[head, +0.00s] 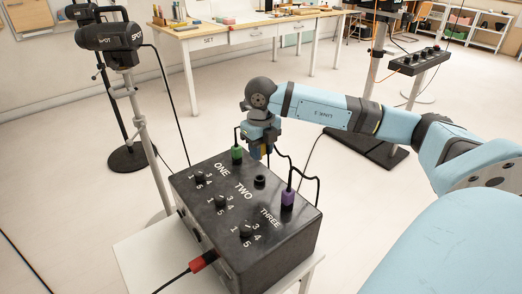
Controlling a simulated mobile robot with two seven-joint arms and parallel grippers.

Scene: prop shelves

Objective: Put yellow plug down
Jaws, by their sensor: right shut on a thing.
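The black box (270,243) with dials and sockets labelled ONE, TWO and THREE stands on a white stand. My right gripper (259,150) points down above the far part of the box, shut on the yellow plug, which the fingers mostly hide. A black cable hangs beside the gripper on its right. An open socket (259,181) shows on the box top just below the gripper. My left gripper is not in view.
A green plug (237,153) and a purple plug (288,197) stand in the box top; a red plug (204,261) is in its front side. Spot lamps (111,37) on stands are at left. A wooden table (240,27) is behind.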

